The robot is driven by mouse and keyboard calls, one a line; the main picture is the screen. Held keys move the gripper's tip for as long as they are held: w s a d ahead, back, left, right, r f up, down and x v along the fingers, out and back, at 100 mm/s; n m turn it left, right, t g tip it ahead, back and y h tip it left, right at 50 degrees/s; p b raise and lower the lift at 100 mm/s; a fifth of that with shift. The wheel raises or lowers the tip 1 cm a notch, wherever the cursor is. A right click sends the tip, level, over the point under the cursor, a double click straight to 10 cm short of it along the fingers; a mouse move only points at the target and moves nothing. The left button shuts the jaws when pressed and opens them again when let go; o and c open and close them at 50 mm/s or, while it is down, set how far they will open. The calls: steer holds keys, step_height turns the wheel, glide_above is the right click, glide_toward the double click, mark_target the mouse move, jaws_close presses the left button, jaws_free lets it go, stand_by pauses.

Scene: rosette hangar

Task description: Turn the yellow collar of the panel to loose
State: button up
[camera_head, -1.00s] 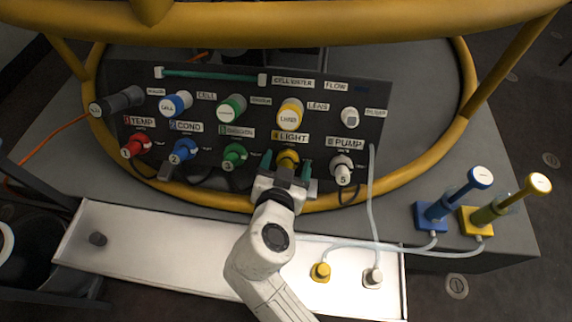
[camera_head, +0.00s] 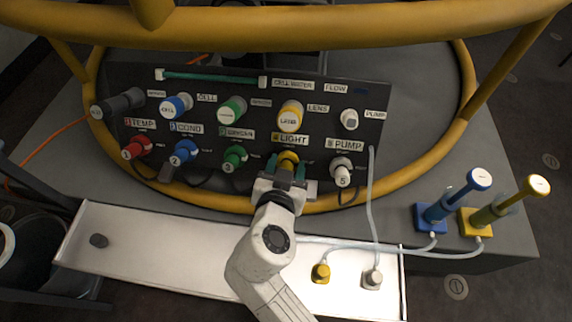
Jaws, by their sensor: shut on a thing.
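The dark panel (camera_head: 262,133) stands tilted behind a white tray, with labelled collars and connectors in two rows. A yellow collar (camera_head: 288,158) sits in the lower row under the LIGHT label. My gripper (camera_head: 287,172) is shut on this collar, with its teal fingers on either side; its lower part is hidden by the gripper. A second yellow piece, the LENS cap (camera_head: 290,116), sits above it in the upper row. Any loose or tight marking by the gripped collar cannot be read.
Red (camera_head: 137,147), blue (camera_head: 184,152), green (camera_head: 235,157) and white (camera_head: 342,171) collars flank the gripper. A yellow ring rail (camera_head: 420,165) surrounds the panel. The white tray (camera_head: 170,250) holds plugs. Blue (camera_head: 432,217) and yellow (camera_head: 476,221) syringe-like blocks stand right, with hoses.

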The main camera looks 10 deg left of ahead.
steer(key=n+y+p, duration=0.1)
steer(key=n+p, duration=0.2)
steer(key=n, duration=0.2)
steer(key=shift+r+p, duration=0.2)
steer(key=shift+p, duration=0.15)
steer(key=n+y+p, duration=0.1)
steer(key=n+p, duration=0.3)
steer(key=shift+n, duration=0.4)
steer(key=n+g+p, duration=0.1)
steer(key=n+p, duration=0.4)
steer(key=shift+n+y, duration=0.3)
steer(key=shift+y, duration=0.1)
steer(key=n+p, duration=0.3)
steer(key=shift+f+g, duration=0.15)
steer(key=shift+g, duration=0.15)
steer(key=shift+f+n, duration=0.1)
steer(key=shift+n, duration=0.2)
steer(key=o, duration=1)
steer(key=shift+o, duration=0.2)
steer(key=p+v, duration=0.3)
steer(key=v, duration=0.8)
